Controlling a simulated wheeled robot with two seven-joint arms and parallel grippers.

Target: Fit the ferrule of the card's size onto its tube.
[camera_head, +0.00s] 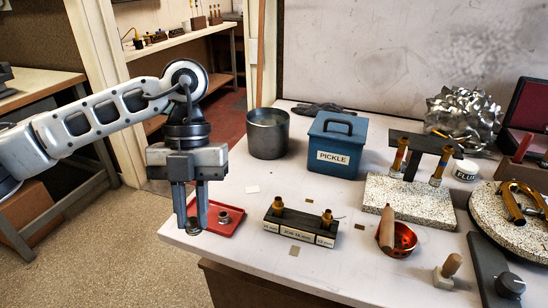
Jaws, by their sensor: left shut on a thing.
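My left gripper (192,226) points straight down at the left side of the red tray (233,229). It is shut on a small dark ring-shaped ferrule (193,227), mostly hidden between the fingertips. I cannot tell whether that ferrule still touches the tray. A second ferrule (224,217) lies in the tray, right of the fingers. A black block (300,228) stands to the right, with a brass tube stub at its left (278,206) and another at its right (327,218). White labels are on its front; the middle card (294,239) is too small to read surely. My right gripper is not in view.
Behind stand a grey pot (268,134) and a blue PICKLE box (335,145). Further right are a speckled slab (408,199) with brass tubes on a dark stand, and a copper bowl (403,240) with a wooden-handled tool. Small flat chips lie on the table.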

